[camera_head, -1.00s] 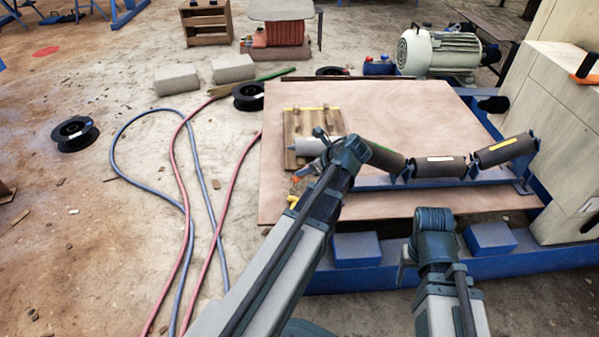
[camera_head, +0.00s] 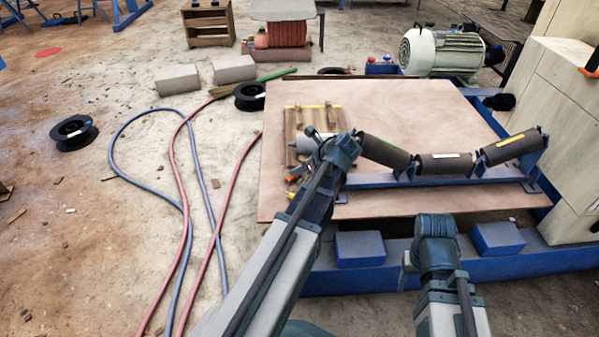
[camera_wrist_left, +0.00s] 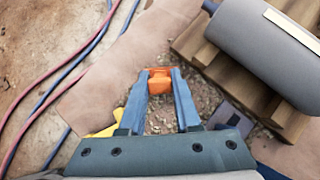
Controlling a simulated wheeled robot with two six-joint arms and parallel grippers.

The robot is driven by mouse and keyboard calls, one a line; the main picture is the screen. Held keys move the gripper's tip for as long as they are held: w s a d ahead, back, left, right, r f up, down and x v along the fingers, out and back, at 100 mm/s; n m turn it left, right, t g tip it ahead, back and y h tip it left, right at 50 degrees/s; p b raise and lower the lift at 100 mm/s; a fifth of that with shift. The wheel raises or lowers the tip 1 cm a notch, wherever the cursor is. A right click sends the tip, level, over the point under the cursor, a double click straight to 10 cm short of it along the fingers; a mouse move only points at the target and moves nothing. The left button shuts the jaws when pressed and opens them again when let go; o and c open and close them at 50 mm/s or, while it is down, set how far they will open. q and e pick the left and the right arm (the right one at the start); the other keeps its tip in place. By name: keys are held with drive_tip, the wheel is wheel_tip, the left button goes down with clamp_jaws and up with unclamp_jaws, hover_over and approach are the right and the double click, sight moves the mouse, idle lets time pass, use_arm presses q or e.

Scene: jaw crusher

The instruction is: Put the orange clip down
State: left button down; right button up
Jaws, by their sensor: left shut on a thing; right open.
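The orange clip (camera_wrist_left: 160,82) is between the fingertips of my left gripper (camera_wrist_left: 161,76) in the left wrist view. The two blue fingers are closed on it from either side. In the head view the left gripper (camera_head: 296,178) is low over the near left part of the brown board (camera_head: 400,105), beside the wooden pallet (camera_head: 291,125). The clip is small there and partly hidden by the arm. I cannot tell whether it touches a surface. My right gripper (camera_head: 407,263) is empty near the blue beam, and its fingers are partly hidden.
A grey roller (camera_wrist_left: 250,50) lies on the pallet close to the left gripper. A yellow thing (camera_wrist_left: 103,131) lies by the left finger. Dark rollers (camera_head: 445,164) sit on a blue frame to the right. Hoses (camera_head: 187,200) run over the floor at left.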

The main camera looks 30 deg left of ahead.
use_arm(q)
drive_tip(key=shift+f, duration=0.15)
drive_tip(key=c, duration=0.6)
unclamp_jaws()
drive_tip(key=shift+r, duration=0.2)
drive_tip(key=shift+d+r, duration=0.1)
drive_tip(key=shift+r, duration=0.2)
drive_tip(key=shift+p+v, duration=4.4)
drive_tip(key=shift+v, duration=1.35)
drive_tip(key=shift+s, duration=0.1)
